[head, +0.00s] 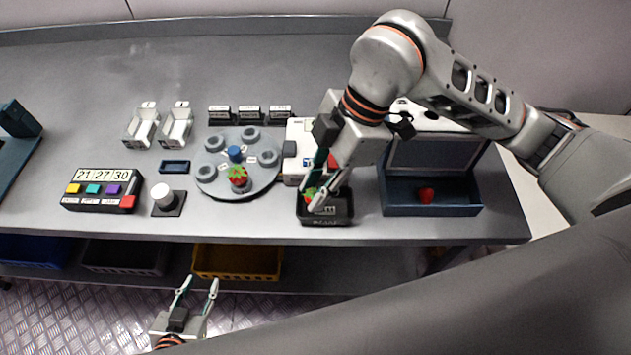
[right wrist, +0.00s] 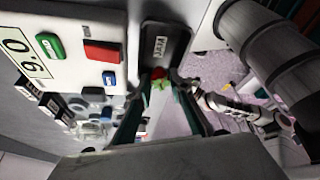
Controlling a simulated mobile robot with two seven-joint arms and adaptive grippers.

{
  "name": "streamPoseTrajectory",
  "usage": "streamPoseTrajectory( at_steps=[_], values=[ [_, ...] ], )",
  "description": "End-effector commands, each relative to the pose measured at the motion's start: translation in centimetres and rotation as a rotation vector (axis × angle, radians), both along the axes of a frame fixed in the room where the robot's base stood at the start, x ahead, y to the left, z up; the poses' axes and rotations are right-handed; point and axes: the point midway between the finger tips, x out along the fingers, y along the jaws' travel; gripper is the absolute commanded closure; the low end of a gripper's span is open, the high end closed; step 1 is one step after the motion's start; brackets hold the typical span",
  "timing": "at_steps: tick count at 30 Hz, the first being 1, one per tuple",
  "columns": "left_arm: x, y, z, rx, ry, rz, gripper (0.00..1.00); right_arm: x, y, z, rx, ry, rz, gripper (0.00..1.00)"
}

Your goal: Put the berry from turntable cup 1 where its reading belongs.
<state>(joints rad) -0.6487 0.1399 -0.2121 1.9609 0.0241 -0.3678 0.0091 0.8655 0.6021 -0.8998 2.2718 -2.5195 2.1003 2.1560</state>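My right gripper (head: 312,198) is over the small black tray (head: 342,220) at the front edge of the bench. A red strawberry with green leaves (head: 309,193) is between its fingertips; the right wrist view shows this berry (right wrist: 158,79) against the tray's end (right wrist: 166,36). The fingers look closed on it. Another strawberry (head: 238,173) sits in the front cup of the grey turntable (head: 211,186); the other cups look empty. I cannot read the cup numbers. My left gripper (head: 201,285) is open and empty, low in front of the bench.
A white device with buttons (right wrist: 70,45) stands beside the black tray. A blue bin (head: 400,208) at the right holds a red berry (head: 426,195). White holders (head: 141,127) and black labelled blocks (head: 250,113) stand behind.

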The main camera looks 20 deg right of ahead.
Motion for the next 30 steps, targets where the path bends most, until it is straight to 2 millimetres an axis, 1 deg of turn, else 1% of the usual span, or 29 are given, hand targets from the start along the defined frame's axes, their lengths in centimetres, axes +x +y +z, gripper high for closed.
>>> streamPoseTrajectory(
  at_steps=[1, 3, 12, 13, 15, 25, 30],
  values=[
    [-0.06, 0.0, -0.37, 0.001, 0.002, 0.0, 0.65, -0.01, -0.02, -0.45, 0.0, 0.001, 0.0, 0.84],
    [-0.08, 0.0, -0.51, 0.0, 0.002, -0.001, 0.65, -0.01, -0.02, -0.67, 0.0, 0.0, 0.0, 0.84],
    [-0.08, 0.0, -0.48, -0.001, 0.002, 0.0, 0.65, 0.01, -0.01, -0.7, 0.0, -0.001, 0.0, 0.84],
    [-0.08, -0.01, -0.48, -0.001, 0.002, 0.0, 0.65, 0.01, -0.01, -0.7, 0.0, -0.001, 0.0, 0.74],
    [-0.07, -0.01, -0.47, -0.001, 0.002, 0.0, 0.65, 0.01, -0.01, -0.7, 0.0, -0.001, -0.001, 0.6],
    [-0.04, -0.02, -0.41, -0.001, 0.001, 0.0, 0.65, 0.02, -0.02, -0.66, 0.0, -0.001, -0.001, 0.6],
    [0.08, -0.03, 0.26, -0.001, -0.002, 0.0, 0.65, 0.05, -0.02, 0.11, 0.0, -0.003, -0.001, 0.6]
  ],
)
